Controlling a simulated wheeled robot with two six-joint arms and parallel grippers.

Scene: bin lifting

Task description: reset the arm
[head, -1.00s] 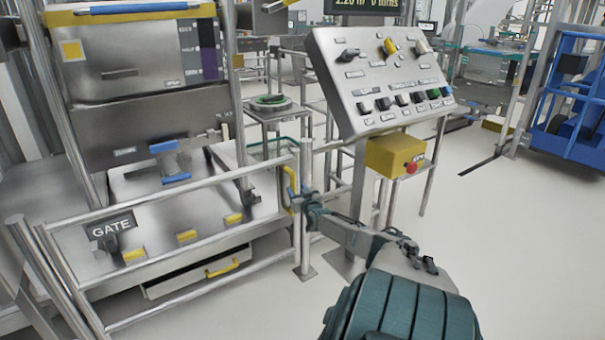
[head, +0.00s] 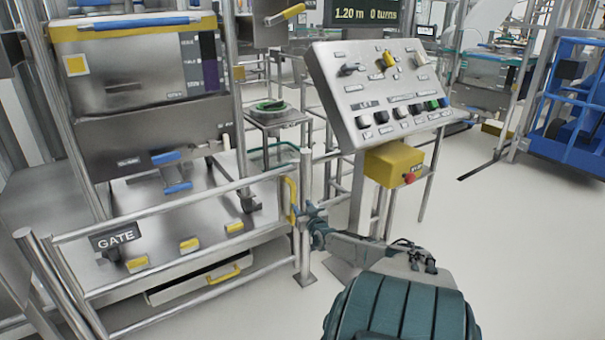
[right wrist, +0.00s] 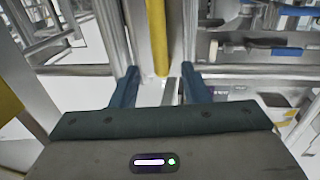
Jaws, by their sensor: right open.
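My right arm reaches in from the lower right of the head view. Its gripper (head: 308,213) is open beside the yellow upright handle (head: 290,202) at the right end of the gate. In the right wrist view the two fingers (right wrist: 160,82) stand apart, and the yellow handle (right wrist: 157,38) shows in the gap between their tips. I cannot tell how deep the handle sits between them; nothing is gripped. The gate (head: 170,218) is a steel rail frame with a GATE sign (head: 115,238). My left gripper is not in view.
A sloped control panel (head: 345,70) with knobs and buttons stands behind my right gripper, with a yellow box and red button (head: 395,165) below. A steel bin (head: 125,68) stands behind the gate at left. A blue cart (head: 575,110) is far right. Floor at right is clear.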

